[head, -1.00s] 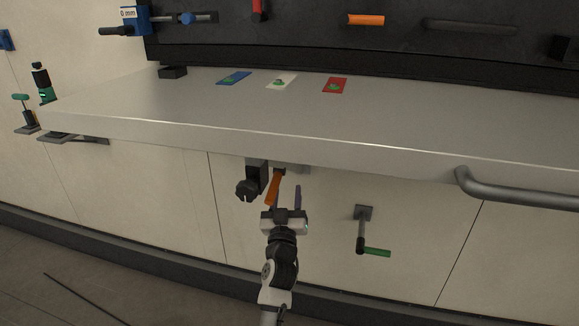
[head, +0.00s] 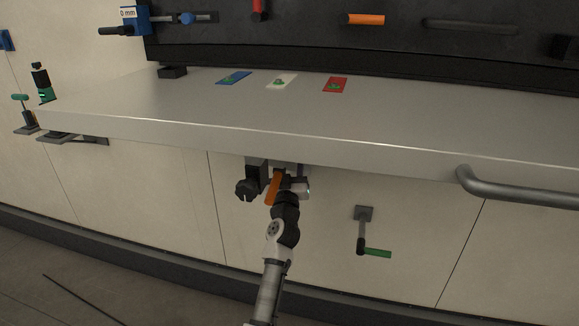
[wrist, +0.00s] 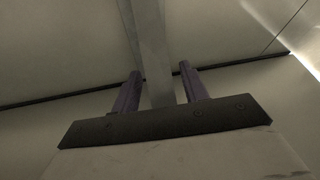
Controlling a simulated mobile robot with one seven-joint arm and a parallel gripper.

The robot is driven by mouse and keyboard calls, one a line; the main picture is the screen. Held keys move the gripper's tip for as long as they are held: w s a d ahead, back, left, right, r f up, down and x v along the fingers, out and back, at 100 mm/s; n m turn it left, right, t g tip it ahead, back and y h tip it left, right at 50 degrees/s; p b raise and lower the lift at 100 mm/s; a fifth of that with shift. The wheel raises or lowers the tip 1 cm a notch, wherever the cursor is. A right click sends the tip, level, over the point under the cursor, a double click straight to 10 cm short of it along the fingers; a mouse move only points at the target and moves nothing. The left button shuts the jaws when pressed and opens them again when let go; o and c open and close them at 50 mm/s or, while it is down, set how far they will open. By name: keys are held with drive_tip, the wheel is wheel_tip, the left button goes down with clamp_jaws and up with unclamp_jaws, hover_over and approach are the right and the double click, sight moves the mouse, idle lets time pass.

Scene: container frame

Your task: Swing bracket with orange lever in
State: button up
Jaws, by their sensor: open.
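The orange lever (head: 271,191) hangs tilted under the front edge of the grey worktop, beside a black clamp-like part (head: 247,187). The bracket it belongs to is mostly hidden under the worktop and behind my gripper. My gripper (head: 293,178) is just right of the lever, close under the worktop, with its fingers hidden in the head view. In the wrist view its two purple fingers (wrist: 160,84) are open, with a grey metal bar (wrist: 156,60) running between them. The bar appears apart from both fingers. The orange lever does not show there.
The worktop (head: 400,135) overhangs my gripper. A grey rail handle (head: 510,190) is on the worktop's right front. Another bracket (head: 75,139) is under its left end. The panel between lever and crank is clear.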

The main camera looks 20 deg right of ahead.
clamp_jaws()
drive_tip(key=shift+f, duration=0.1)
